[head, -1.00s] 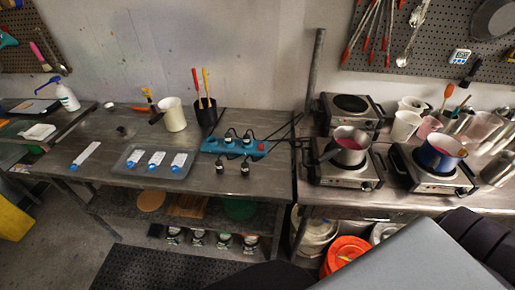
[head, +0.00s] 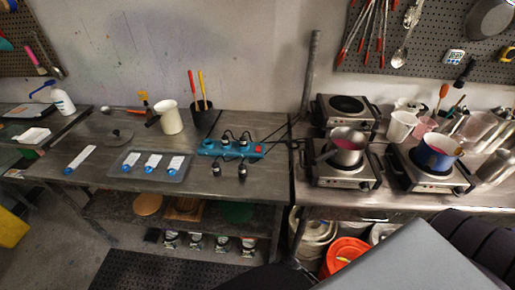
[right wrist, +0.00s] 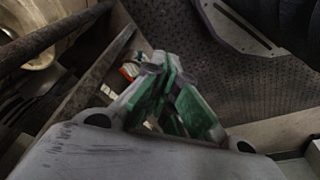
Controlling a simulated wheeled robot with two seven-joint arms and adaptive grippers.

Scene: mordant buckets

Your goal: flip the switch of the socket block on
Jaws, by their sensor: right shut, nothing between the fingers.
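The blue socket block (head: 212,149) lies on the metal table, right of the middle, with black plugs in it and a red switch (head: 259,148) at its right end. Whether the switch is on or off is too small to tell. Two loose black plugs (head: 242,173) lie in front of the block. My right gripper (right wrist: 158,62) shows in the right wrist view, its green-padded fingers shut and empty, low and away from the block. My left gripper is not in view.
A tray (head: 182,174) with labelled strips, a white jug (head: 169,119) and a black cup of tools (head: 202,117) stand left of the block. Hot plates (head: 342,177) with pots are to the right. The table front is mostly clear.

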